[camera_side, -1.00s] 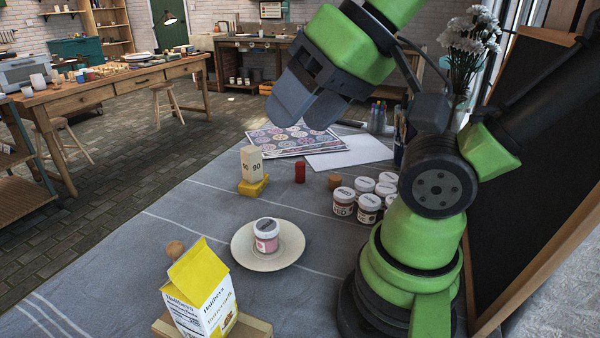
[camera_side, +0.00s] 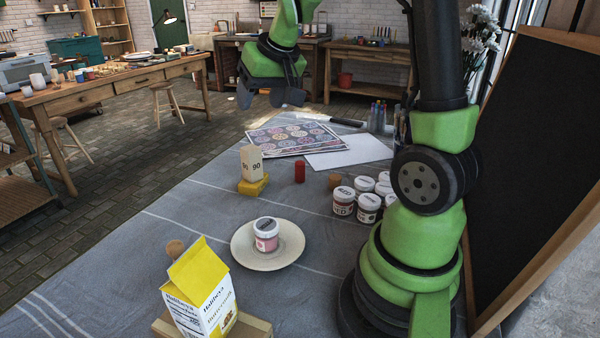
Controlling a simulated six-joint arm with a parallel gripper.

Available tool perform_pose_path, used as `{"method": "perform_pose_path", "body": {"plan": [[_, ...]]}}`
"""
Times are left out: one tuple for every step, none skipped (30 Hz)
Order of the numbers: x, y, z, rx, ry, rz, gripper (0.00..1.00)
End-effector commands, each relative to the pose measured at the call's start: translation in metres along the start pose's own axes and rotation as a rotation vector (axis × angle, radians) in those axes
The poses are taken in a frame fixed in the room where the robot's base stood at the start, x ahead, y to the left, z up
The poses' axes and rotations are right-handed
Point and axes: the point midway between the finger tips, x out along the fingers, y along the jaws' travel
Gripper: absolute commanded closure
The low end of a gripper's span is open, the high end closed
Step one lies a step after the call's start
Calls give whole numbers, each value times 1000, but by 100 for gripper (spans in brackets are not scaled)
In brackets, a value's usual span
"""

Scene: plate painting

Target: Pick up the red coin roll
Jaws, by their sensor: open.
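The red coin roll (camera_side: 300,172) is a small upright red cylinder on the grey cloth, near the middle of the side view. It stands clear of the things around it. My gripper (camera_side: 270,98) is open and empty. It hangs high at the top middle of the view, above and beyond the roll, with its dark fingers pointing down and apart from everything on the table.
A cream block on a yellow block (camera_side: 253,186) stands left of the roll. A tan cylinder (camera_side: 335,181) and several paint jars (camera_side: 368,209) stand right. Patterned sheet (camera_side: 285,138) and white paper (camera_side: 350,152) lie behind. A plate (camera_side: 290,243) with a jar and a carton (camera_side: 203,290) are in front.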

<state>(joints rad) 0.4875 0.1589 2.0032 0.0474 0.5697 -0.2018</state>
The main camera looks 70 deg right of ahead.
Motion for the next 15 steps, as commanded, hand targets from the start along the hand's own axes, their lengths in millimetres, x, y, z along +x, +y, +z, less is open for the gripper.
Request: {"method": "perform_pose_path", "body": {"plan": [[22, 21, -8, 24, -17, 33, 41], [34, 33, -13, 31, -21, 50, 41], [50, 49, -17, 42, -29, 72, 41], [62, 62, -19, 50, -34, 88, 41], [74, 75, -20, 57, -39, 103, 41], [88, 91, -20, 67, -47, 121, 41], [98, 103, -20, 73, -51, 134, 41], [107, 114, -19, 79, -56, 145, 41], [118, 127, -17, 87, -62, 158, 41], [126, 135, -14, 92, -66, 167, 41], [132, 143, -13, 95, -69, 174, 41], [139, 152, -10, 100, -74, 182, 41], [143, 157, -8, 103, -75, 187, 41], [146, 161, -7, 105, -77, 191, 41], [150, 165, -5, 106, -80, 194, 41]]}}
